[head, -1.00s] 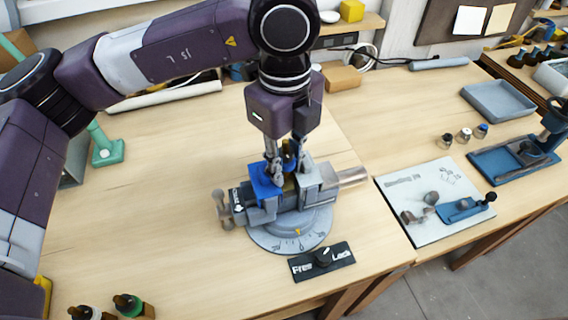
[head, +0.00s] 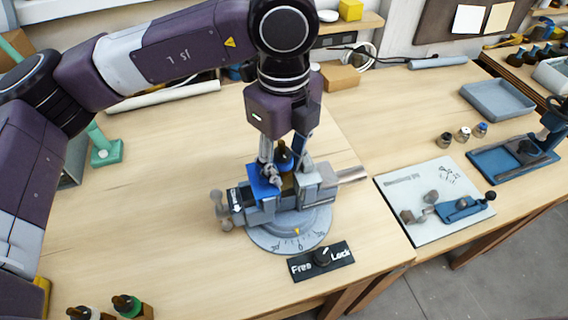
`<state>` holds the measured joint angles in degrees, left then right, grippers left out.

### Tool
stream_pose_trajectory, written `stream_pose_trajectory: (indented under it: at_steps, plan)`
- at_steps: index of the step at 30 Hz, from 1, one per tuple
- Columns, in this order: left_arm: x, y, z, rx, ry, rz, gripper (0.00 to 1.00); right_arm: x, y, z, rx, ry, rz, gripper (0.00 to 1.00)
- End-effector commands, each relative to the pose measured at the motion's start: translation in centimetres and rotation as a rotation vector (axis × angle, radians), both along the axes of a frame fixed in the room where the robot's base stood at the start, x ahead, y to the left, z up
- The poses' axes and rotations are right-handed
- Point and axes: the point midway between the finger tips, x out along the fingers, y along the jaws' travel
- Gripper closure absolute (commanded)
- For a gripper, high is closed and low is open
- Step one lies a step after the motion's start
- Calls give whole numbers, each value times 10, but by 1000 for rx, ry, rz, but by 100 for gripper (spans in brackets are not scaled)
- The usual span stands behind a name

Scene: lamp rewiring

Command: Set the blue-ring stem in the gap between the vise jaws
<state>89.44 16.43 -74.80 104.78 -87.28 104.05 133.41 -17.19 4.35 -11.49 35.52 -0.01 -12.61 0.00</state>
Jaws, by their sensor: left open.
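The blue-ring stem (head: 284,158) stands upright between the jaws of the vise (head: 318,185). Its dark top with some blue shows between my fingers, and its brownish lower part shows in the gap. Its bottom end is hidden by the jaws. The vise has a blue block on its left jaw and sits on a round grey dial base (head: 290,238). My left gripper (head: 287,172) points down over the vise, open, with one finger on each side of the stem. Whether a finger still touches the stem cannot be told. My right gripper is not in view.
A black Free/Lock plate with a knob (head: 321,259) lies in front of the vise. Dark-topped pieces, one green (head: 127,304), stand at the front left. A pale board (head: 405,185) and blue-grey tray (head: 498,100) lie to the right. The wood left of the vise is clear.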

Motion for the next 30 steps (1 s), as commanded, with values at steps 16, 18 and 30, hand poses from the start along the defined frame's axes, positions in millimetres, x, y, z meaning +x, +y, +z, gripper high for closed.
stream_pose_trajectory:
  at_steps: [16, 18, 30]
  plan:
    - [-3, 1, 6, 9, 9, -4, 57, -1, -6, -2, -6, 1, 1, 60]
    - [-4, 2, 19, 7, 4, -5, 57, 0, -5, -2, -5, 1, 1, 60]
    - [-9, 3, 77, 0, -7, -2, 57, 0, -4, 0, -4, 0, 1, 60]
